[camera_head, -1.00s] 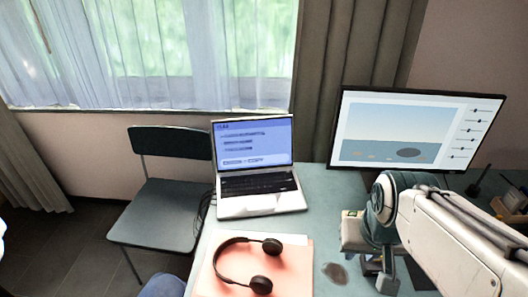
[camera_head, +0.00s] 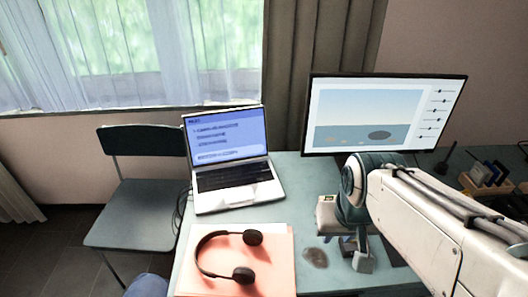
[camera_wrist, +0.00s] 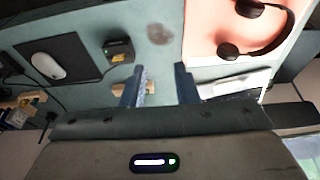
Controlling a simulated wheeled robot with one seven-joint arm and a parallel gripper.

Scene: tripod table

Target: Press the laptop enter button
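The open laptop (camera_head: 232,178) stands on the table left of centre in the head view. Its blue screen is lit and its dark keyboard faces me; the enter key is too small to pick out. My gripper (camera_head: 362,256) is to the right of the laptop and nearer to me, apart from it. In the wrist view my gripper (camera_wrist: 160,85) shows two dark fingers spread apart with nothing between them. A pale edge, apparently the laptop's (camera_wrist: 235,83), shows right of the fingers there.
Black headphones (camera_head: 243,240) lie on a pink sheet (camera_head: 277,270) in front of the laptop. A large monitor (camera_head: 385,112) stands behind my arm. The wrist view shows a white mouse (camera_wrist: 47,65) on a dark pad and a small black box (camera_wrist: 118,50). A chair (camera_head: 140,210) stands left.

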